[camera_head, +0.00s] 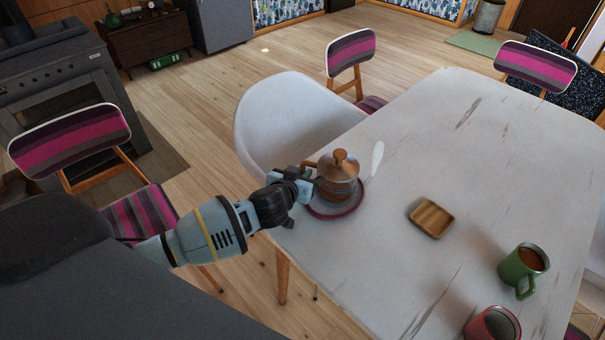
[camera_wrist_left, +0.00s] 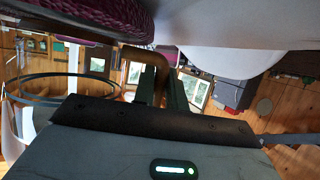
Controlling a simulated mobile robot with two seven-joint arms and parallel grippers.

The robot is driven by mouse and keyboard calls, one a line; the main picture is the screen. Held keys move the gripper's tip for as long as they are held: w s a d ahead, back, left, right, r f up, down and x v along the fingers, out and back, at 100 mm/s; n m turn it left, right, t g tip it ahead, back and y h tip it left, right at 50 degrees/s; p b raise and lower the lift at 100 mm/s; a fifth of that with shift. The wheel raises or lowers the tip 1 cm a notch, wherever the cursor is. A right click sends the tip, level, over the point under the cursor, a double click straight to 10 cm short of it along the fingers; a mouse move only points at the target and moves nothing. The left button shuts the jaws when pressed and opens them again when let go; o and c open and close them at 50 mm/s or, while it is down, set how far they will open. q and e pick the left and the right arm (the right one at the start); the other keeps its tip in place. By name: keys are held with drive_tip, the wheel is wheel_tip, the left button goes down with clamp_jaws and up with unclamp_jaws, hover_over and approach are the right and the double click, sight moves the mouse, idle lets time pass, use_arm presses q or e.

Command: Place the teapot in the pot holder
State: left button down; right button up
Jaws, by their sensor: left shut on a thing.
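The teapot (camera_head: 339,178), glassy and brownish with a wooden lid and knob, is upright over a round plate with a magenta rim (camera_head: 337,213) near the table's left edge. I cannot tell whether it touches the plate. My left gripper (camera_head: 309,180) reaches in from the left and is shut on the teapot's brown handle. In the left wrist view my gripper fingers (camera_wrist_left: 160,88) close around the handle (camera_wrist_left: 146,56). A small square wooden dish (camera_head: 432,218), possibly the pot holder, lies empty to the right of the teapot. My right gripper is not in view.
The white table (camera_head: 430,150) also holds a white spoon-like item (camera_head: 376,158) beside the plate, a green mug (camera_head: 523,270) and a red mug (camera_head: 492,325) at lower right. A white chair (camera_head: 285,120) stands against the table. The tabletop between teapot and wooden dish is clear.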

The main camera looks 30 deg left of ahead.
use_arm(q)
drive_tip(key=c, duration=1.4)
unclamp_jaws()
drive_tip(key=shift+f, duration=0.1)
drive_tip(key=shift+c, duration=0.2)
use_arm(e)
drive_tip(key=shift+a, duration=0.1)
